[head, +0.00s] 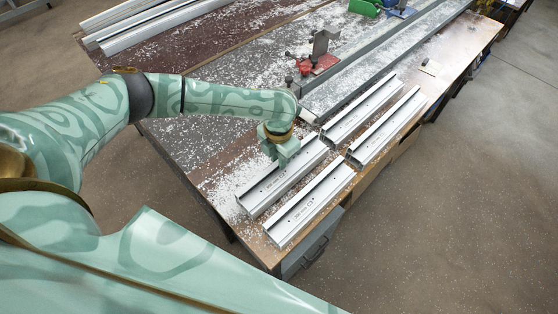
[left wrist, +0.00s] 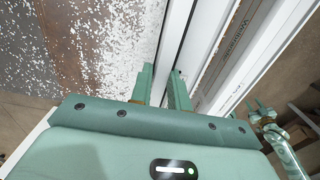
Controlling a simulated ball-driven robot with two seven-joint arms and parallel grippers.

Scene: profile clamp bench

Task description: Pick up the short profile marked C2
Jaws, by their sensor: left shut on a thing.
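Several short pale-grey profiles lie on the bench in two pairs. My left gripper (head: 283,155) is shut on the near pair's left profile (head: 270,187), towards its far end. In the left wrist view, the fingers (left wrist: 164,86) stand on either side of a pale profile wall (left wrist: 172,50). The near pair's right profile (head: 308,205) lies beside it, apart. The far pair has a left profile (head: 357,110) and a right profile (head: 384,127). The dark markings are too small to read surely, so I cannot tell which is C2. A green gripper-like part (left wrist: 266,115) shows small at the right in the left wrist view.
White chips cover much of the bench (head: 215,178). A red clamp (head: 318,64) and a long grey rail (head: 385,55) stand beyond the profiles. Long profiles (head: 150,25) lie at the back left. A green object (head: 364,7) is at the back. Floor is free at the right.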

